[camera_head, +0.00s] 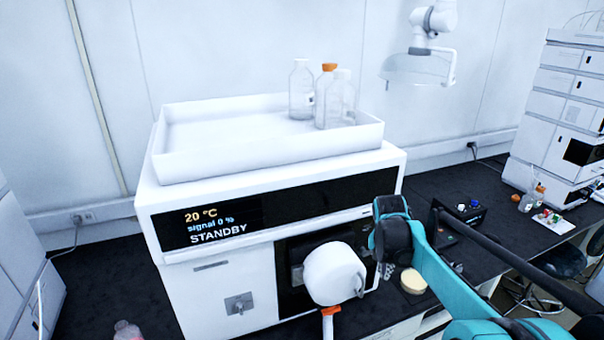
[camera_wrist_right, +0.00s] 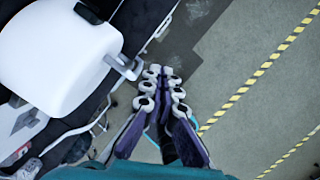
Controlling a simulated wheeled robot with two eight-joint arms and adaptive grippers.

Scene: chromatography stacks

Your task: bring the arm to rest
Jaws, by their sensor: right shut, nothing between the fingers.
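My right arm (camera_head: 450,285) is teal and black and comes in from the lower right, in front of the instrument. In the right wrist view my right gripper (camera_wrist_right: 163,74) is shut and empty, its fingertips together above the grey floor. In the head view the gripper is small and mostly hidden below the dark wrist joint (camera_head: 390,232). A white rounded body (camera_head: 334,273) is close to its left; it also shows at the upper left of the wrist view (camera_wrist_right: 55,50). My left gripper is in neither view.
A white instrument (camera_head: 225,290) reading STANDBY carries a white tray (camera_head: 270,150) with several bottles. The dark bench (camera_head: 450,190) runs right to a stacked instrument (camera_head: 560,120). A pale round dish (camera_head: 413,282) lies near my wrist. The floor right of the gripper (camera_wrist_right: 230,60) is clear.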

